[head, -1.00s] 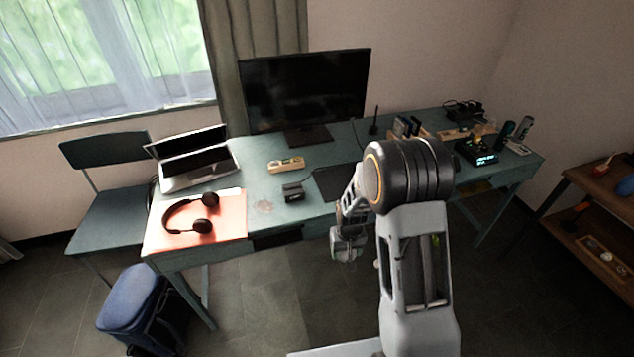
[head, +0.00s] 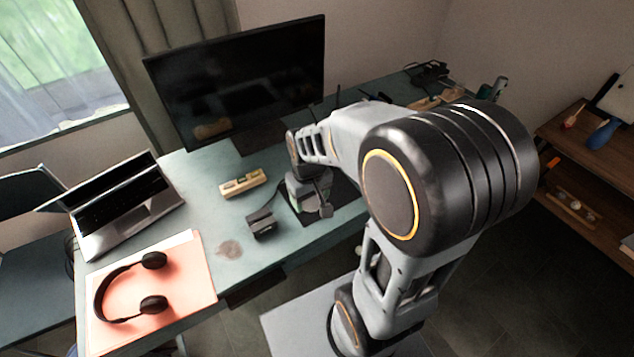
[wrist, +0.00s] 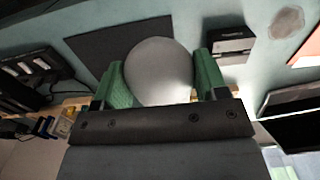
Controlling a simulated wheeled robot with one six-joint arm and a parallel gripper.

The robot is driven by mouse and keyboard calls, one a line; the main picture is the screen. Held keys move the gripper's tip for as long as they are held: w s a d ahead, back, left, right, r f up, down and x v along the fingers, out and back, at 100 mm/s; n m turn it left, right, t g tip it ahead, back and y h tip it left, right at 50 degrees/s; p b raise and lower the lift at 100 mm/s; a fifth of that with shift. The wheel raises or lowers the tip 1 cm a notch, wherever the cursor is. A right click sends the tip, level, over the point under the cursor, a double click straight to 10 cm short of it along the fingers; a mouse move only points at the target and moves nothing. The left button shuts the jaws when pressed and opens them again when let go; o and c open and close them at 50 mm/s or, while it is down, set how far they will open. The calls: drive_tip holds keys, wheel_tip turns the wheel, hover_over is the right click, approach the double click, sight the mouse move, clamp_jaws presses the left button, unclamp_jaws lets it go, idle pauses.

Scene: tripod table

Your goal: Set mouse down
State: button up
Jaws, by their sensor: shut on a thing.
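The mouse (wrist: 158,75) is a smooth, pale grey rounded shape in the wrist view, held between the two green fingers of my gripper (wrist: 162,88). In the head view my gripper (head: 310,200) is over the front part of the desk (head: 205,165), above the black mouse mat (head: 347,192). The mat also shows beyond the mouse in the wrist view (wrist: 95,45). The mouse cannot be made out in the head view. I cannot tell how far it is above the mat.
A small black box (head: 261,226) stands just left of the mat. A beige tray-like item (head: 242,184) lies behind it, before the monitor (head: 245,85). Headphones (head: 130,290) rest on an orange folder (head: 195,275) beside the laptop (head: 130,205). The desk between them is partly clear.

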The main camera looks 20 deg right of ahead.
drive_tip(key=w+d+f, duration=0.8)
drive_tip(key=shift+w+f, duration=0.3)
drive_tip(key=shift+w+d+f, duration=0.1)
drive_tip(key=shift+d+f, duration=0.05)
drive_tip(key=shift+f, duration=0.8)
drive_tip(key=shift+w+d+f, duration=0.1)
drive_tip(key=shift+f, duration=0.8)
drive_tip(key=shift+f, duration=0.1)
drive_tip(key=shift+f, duration=0.1)
drive_tip(key=o, duration=0.9)
drive_tip(key=shift+o, duration=0.2)
